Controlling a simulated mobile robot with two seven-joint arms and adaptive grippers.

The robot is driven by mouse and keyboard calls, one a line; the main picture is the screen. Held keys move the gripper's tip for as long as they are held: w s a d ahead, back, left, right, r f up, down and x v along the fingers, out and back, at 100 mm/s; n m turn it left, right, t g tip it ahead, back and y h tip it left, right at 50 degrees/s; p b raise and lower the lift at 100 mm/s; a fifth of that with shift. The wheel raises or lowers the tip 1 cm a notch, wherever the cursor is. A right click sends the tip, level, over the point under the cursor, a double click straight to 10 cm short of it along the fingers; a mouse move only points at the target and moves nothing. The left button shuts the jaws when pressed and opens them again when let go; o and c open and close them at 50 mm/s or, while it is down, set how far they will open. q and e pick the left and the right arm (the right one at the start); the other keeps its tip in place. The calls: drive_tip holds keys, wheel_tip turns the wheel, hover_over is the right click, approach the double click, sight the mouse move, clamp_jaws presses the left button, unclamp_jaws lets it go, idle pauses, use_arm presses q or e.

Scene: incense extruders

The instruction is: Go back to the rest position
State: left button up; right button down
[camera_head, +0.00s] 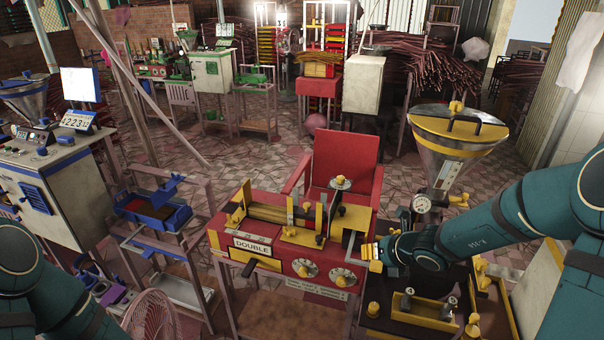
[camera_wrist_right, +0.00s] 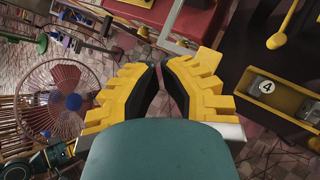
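My right gripper (camera_head: 374,252) is beside the right front edge of the red and yellow machine marked "DOUBLE" (camera_head: 290,250) in the head view. In the right wrist view my right gripper (camera_wrist_right: 159,66) shows yellow fingers with black pads. A narrow gap shows between the fingertips, with floor visible through it and nothing held. Whether the gripper touches the machine is hard to tell in the head view. My left arm shows at the lower left of the head view, but its gripper is out of the frame.
A metal funnel (camera_head: 445,158) stands behind my right arm. A dark table with a yellow tray (camera_head: 424,310) lies below it; the tray also shows in the wrist view (camera_wrist_right: 285,104). A fan (camera_head: 152,318) and a blue-tray rack (camera_head: 150,214) stand left of the machine. A red chair (camera_head: 346,152) is behind it.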

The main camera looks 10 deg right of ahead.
use_arm(q)
drive_tip(key=shift+w, duration=0.4)
use_arm(e)
drive_tip(key=s+a+f+n+g, duration=0.2)
drive_tip(key=s+a+f+n, duration=0.3)
drive_tip(key=n, duration=0.6)
drive_tip(key=s+a+f+n+g, duration=0.2)
drive_tip(key=s+a+f+n, duration=0.4)
drive_tip(key=n, duration=0.6)
drive_tip(key=s+a+f+n+g+y, duration=0.1)
drive_tip(key=s+a+f+n+g, duration=0.1)
drive_tip(key=s+a+f+n, duration=0.3)
drive_tip(key=a+f+n, duration=0.4)
drive_tip(key=n, duration=0.3)
drive_tip(key=shift+s+f+g, duration=0.15)
drive_tip(key=shift+s+g, duration=0.15)
drive_tip(key=shift+s, duration=0.05)
drive_tip(key=shift+a, duration=0.1)
